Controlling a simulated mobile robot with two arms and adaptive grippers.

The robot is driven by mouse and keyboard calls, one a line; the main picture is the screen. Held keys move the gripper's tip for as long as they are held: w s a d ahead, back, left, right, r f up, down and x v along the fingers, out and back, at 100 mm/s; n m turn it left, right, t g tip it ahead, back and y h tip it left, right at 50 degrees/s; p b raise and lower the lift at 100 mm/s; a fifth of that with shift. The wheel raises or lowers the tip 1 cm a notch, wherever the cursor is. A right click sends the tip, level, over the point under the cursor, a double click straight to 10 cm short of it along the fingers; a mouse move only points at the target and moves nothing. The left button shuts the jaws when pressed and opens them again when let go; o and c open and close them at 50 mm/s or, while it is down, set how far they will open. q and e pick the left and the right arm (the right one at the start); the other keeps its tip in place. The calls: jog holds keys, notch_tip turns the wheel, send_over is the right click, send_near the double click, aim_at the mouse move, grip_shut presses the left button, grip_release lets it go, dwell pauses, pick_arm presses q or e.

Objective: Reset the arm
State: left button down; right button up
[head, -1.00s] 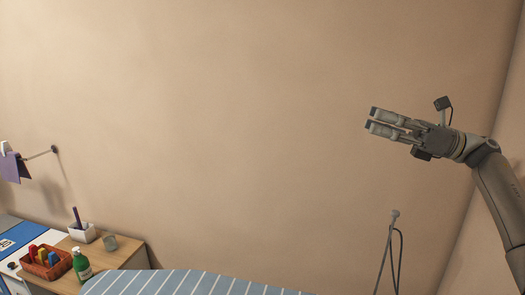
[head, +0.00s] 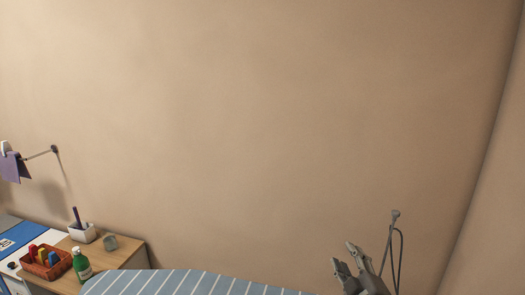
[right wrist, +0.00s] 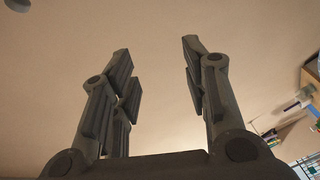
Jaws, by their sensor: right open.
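My right gripper (head: 348,262) is at the bottom of the head view, right of centre, with its fingers pointing up. It is open and empty. In the right wrist view its two fingers (right wrist: 158,75) stand apart with only bare wall between them. Most of the right arm is below the head view's lower edge. My left gripper is not in view.
A striped ironing board (head: 190,284) lies along the bottom, left of the gripper. A grey stand with a cord (head: 390,245) rises just beside the gripper. At the left, a wooden table (head: 125,252) holds a basket (head: 47,268) and a green bottle (head: 81,264).

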jog(key=s+f+m+g+h, duration=0.2)
jog(key=s+f+m+g, duration=0.55)
jog(key=s+f, duration=0.85)
jog(key=s+a+f+m+g+y, duration=0.1)
jog(key=s+g, duration=0.2)
jog(key=s, duration=0.7)
jog(key=s+f+m+g, duration=0.2)
jog(key=s+g, duration=0.2)
jog(key=s, duration=0.7)
notch_tip(320, 180, down, 36)
jog(key=b, duration=1.1)
jog(key=s+d+f+b, duration=0.1)
jog(key=s+f+b, duration=0.2)
jog(key=s+f, duration=0.3)
jog(key=s+f+g+b, duration=0.1)
jog(key=s+f+b, duration=0.3)
jog(key=f, duration=0.8)
jog(key=s+d+f+g+b, duration=0.1)
jog(key=s+f+b, duration=0.3)
jog(key=s+f, duration=0.4)
notch_tip(320, 180, down, 2)
jog(key=shift+d+n, duration=0.35)
